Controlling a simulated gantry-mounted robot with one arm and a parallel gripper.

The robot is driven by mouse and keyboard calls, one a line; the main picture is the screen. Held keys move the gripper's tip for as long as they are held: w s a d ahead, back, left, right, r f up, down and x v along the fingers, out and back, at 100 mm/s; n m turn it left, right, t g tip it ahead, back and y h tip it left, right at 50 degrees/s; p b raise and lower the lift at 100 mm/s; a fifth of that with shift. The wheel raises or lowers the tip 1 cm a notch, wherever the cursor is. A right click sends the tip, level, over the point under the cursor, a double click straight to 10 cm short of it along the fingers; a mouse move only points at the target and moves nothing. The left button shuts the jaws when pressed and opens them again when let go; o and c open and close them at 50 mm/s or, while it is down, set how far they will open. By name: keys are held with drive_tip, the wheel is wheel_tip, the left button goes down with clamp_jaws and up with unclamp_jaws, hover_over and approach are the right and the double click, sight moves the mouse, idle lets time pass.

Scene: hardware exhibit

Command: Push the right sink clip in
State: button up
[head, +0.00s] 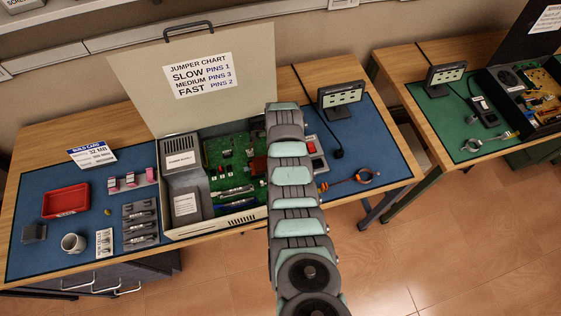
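An open computer case (215,232) stands on the blue mat, with its lid raised at the back. Inside it is a green circuit board (225,150) with small red and white parts, slots and a dark reddish block (258,166) at the arm's left edge. I cannot make out the right sink clip. My arm rises from the bottom of the picture across the right side of the case and hides that part of the board. My gripper is hidden behind the arm, so I cannot see its fingers or what they touch.
A red tray (66,201), metal cup (73,243), dark racks (140,224) and pink-labelled parts (131,181) lie left of the case. A display stand (341,96) and coiled orange-ended strap (363,176) are to the right. A second bench stands farther right, across a gap.

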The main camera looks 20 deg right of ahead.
drive_tip(key=shift+c, duration=0.6)
clamp_jaws()
drive_tip(key=shift+r, duration=0.1)
drive_tip(key=shift+w+a+r+p, duration=0.15)
drive_tip(key=shift+a+r+p, duration=0.25)
drive_tip(key=shift+a+r, duration=0.3)
idle(1.0)
drive_tip(key=shift+f, duration=0.1)
drive_tip(key=shift+o, duration=0.3)
unclamp_jaws()
drive_tip(key=shift+a, duration=0.1)
wheel_tip(320, 180, up, 7)
drive_tip(key=p, duration=0.3)
drive_tip(key=shift+d+p, duration=0.3)
drive_tip(key=shift+p, duration=0.1)
